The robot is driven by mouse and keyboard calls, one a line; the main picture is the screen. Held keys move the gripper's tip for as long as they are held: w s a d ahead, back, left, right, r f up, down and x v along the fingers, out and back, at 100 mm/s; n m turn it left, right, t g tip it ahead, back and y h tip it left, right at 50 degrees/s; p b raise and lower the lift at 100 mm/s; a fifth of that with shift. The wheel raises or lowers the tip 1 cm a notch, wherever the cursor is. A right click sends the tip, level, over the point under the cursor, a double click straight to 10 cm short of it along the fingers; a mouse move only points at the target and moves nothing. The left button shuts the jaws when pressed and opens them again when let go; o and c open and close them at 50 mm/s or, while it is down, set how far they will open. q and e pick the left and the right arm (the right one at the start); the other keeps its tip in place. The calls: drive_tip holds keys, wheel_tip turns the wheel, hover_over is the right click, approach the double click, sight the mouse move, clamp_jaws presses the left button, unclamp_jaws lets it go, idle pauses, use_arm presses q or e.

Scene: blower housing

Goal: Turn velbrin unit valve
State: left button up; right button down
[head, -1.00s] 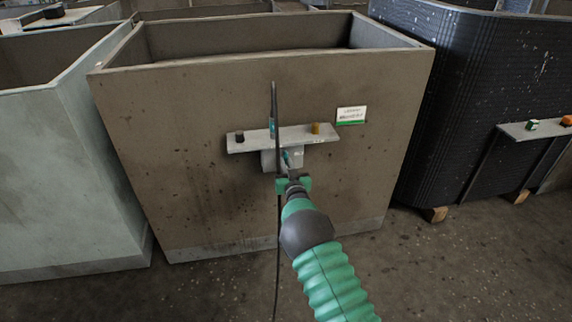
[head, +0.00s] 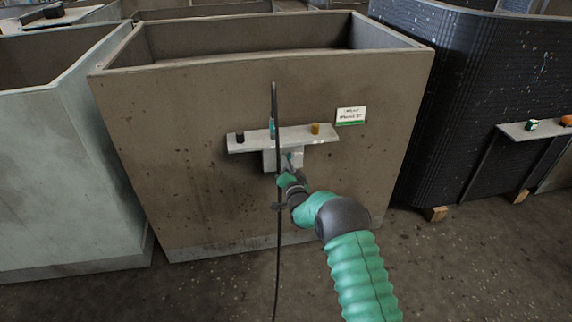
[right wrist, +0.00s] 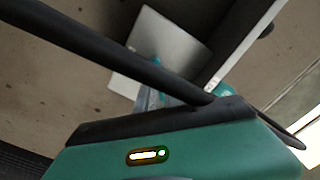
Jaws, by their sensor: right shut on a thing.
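The valve is a pale grey box (head: 297,160) with a small teal handle (head: 290,157), under a narrow shelf on the front of a brown, open-topped tank (head: 190,130). My right gripper (head: 289,174) is at the lower front of the box and is shut on the valve handle, its wrist turned and its arm coming from the lower right. The fingers largely hide the grip. In the right wrist view, dark finger parts (right wrist: 160,127) stand in front, with a bit of teal behind them. My left gripper is not in view.
A white-green label (head: 351,116) is at the right. A pale tank (head: 70,180) and a black tank (head: 450,110) flank it.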

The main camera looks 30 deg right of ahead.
drive_tip(key=shift+d+f+m+b, duration=0.1)
drive_tip(key=shift+f+m+b, duration=0.1)
drive_tip(key=shift+m, duration=1.95)
drive_tip(key=shift+d+f+m+b, duration=0.1)
drive_tip(key=shift+m+b, duration=0.05)
drive_tip(key=shift+m, duration=2)
drive_tip(key=c, duration=1.5)
unclamp_jaws()
drive_tip(key=shift+o, duration=0.2)
drive_tip(key=shift+r, duration=0.1)
drive_tip(key=p+v, duration=0.5)
drive_tip(key=v, duration=1.2)
